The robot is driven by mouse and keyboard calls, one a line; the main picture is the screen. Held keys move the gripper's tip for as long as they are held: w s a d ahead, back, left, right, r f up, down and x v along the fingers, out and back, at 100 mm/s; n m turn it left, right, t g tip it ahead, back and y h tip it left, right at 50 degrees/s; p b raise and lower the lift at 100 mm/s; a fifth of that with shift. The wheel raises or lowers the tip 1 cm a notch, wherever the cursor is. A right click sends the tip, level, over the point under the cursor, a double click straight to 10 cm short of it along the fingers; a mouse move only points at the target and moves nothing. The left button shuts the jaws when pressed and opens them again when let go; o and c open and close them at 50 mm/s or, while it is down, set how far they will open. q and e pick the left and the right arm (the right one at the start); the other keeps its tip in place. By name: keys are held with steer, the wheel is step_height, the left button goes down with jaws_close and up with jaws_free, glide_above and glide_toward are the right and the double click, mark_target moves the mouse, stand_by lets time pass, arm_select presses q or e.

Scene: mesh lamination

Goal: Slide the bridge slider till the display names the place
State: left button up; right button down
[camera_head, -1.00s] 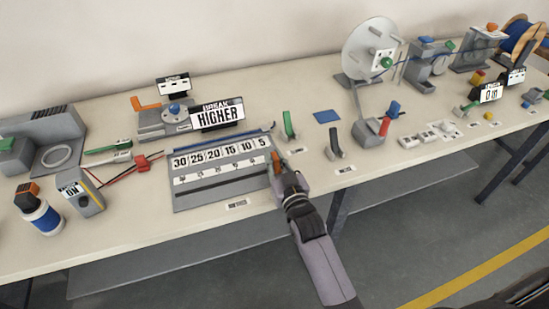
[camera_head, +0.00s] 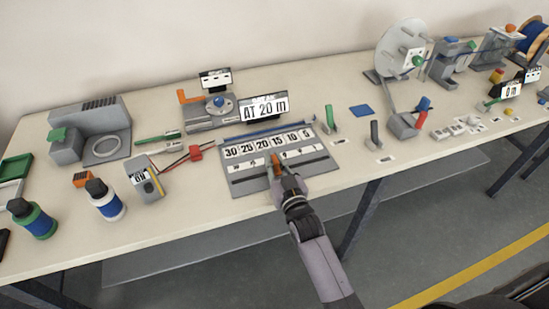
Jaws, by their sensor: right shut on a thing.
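The bridge (camera_head: 242,182) is a grey sloped board with a number scale of 30, 25, 20, 15, 10 and 5. My right gripper (camera_head: 278,168) is shut on the orange bridge slider (camera_head: 276,159), which stands just below the scale between about 20 and 15. The display (camera_head: 263,106) behind the board reads "AT 20 m". The gripper covers part of the slider and of the lower strip of the board. My left gripper is out of view.
Left of the board are a red clip with leads (camera_head: 196,152), a grey meter (camera_head: 145,178) and two bottles (camera_head: 106,200). Right of it stand a green lever (camera_head: 329,119) and a dark lever (camera_head: 374,135). The front table edge lies close below the board.

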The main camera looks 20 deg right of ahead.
steer(key=shift+a, duration=0.2)
steer(key=c, duration=2)
jaws_free()
steer(key=shift+d, duration=0.35)
steer(key=shift+o, duration=2)
steer(key=shift+a, duration=0.1)
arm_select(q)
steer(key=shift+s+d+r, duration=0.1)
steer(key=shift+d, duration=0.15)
arm_select(e)
steer(key=shift+o, duration=0.2)
steer(key=shift+s, duration=0.1)
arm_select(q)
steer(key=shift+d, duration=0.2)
arm_select(e)
steer(key=s, duration=1.2)
steer(key=shift+d, duration=0.2)
